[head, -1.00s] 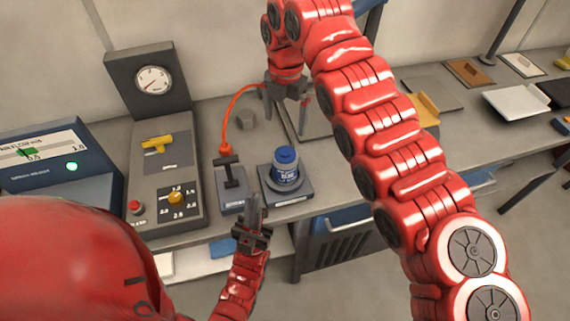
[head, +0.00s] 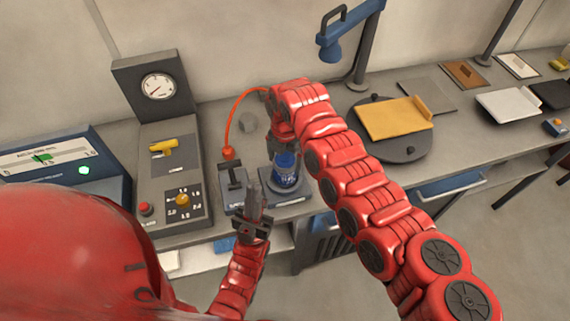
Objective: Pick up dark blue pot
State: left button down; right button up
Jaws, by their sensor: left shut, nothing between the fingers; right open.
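The dark blue pot (head: 286,172), a small jar with a label and a blue lid, stands upright on a dark square stand (head: 287,189) near the bench's front edge. My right gripper (head: 284,153) is at the pot's top and back, pointing down. It is open, and my own red arm partly hides it. I cannot tell whether its fingers touch the pot. My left gripper (head: 256,203) is shut and empty, in front and to the left of the stand, lower in the picture.
A grey clamp block (head: 234,188) with an orange cable (head: 231,122) stands left of the pot. A control panel (head: 172,180) and gauge box (head: 155,88) are further left. A round plate with a yellow tray (head: 393,117) and a blue lamp (head: 332,46) are at right.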

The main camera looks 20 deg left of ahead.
jog(key=shift+f+p, duration=0.5)
jog(key=shift+f, duration=1.2)
jog(key=c, duration=1.5)
jog(key=shift+s+r, duration=0.1)
jog(key=shift+r, duration=0.1)
